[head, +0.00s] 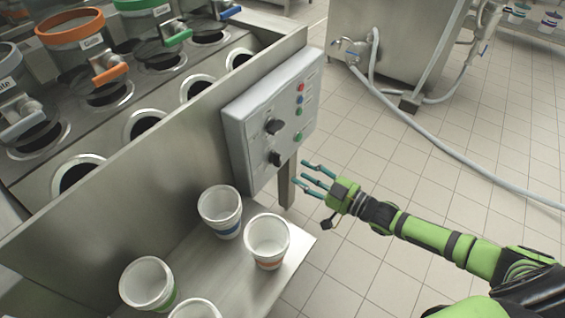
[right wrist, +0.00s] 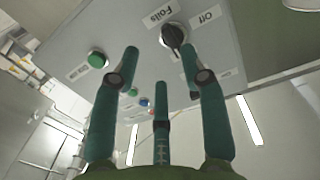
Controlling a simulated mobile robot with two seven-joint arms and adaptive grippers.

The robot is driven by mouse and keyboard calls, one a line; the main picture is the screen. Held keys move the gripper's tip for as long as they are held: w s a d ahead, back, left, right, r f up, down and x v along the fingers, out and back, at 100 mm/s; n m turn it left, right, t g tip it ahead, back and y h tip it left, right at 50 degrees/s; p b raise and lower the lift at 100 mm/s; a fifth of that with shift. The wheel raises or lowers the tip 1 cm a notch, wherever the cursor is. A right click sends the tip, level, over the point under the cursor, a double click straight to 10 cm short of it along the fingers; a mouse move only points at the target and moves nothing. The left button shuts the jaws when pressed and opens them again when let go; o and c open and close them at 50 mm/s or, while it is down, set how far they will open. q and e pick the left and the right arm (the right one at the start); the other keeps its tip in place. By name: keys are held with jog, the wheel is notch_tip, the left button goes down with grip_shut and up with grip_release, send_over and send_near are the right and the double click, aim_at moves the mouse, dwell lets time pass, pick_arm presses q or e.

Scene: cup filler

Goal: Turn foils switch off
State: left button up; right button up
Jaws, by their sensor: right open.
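The grey control panel (head: 272,118) is on the end of the steel machine. Its lower black knob (head: 275,158) is the foils switch; in the right wrist view the foils switch (right wrist: 174,37) sits between a "Foils" label and an "Off" label. I cannot tell for certain which setting it points to. My right gripper (head: 312,178) is open and empty, to the right of the panel and apart from it. In the right wrist view the open fingers (right wrist: 160,62) point toward the panel, with the switch beyond the right fingertip. My left gripper is out of view.
An upper black knob (head: 275,126) and a column of coloured buttons (head: 299,99) share the panel. Several paper cups, including one with an orange band (head: 267,240), stand on the steel shelf (head: 240,285) below. The floor to the right is open, crossed by a hose (head: 450,155).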

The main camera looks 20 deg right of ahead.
aim_at(277, 160)
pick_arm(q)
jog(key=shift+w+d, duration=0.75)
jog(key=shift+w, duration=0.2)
pick_arm(e)
jog(key=w+a+r, duration=0.1)
jog(key=w+a, duration=0.3)
jog(key=w, duration=0.1)
jog(key=shift+w+a+r+y, duration=0.25)
jog(key=shift+a+r+y, duration=0.05)
jog(key=shift+a, duration=0.05)
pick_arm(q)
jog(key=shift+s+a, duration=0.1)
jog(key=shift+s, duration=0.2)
pick_arm(e)
grip_shut()
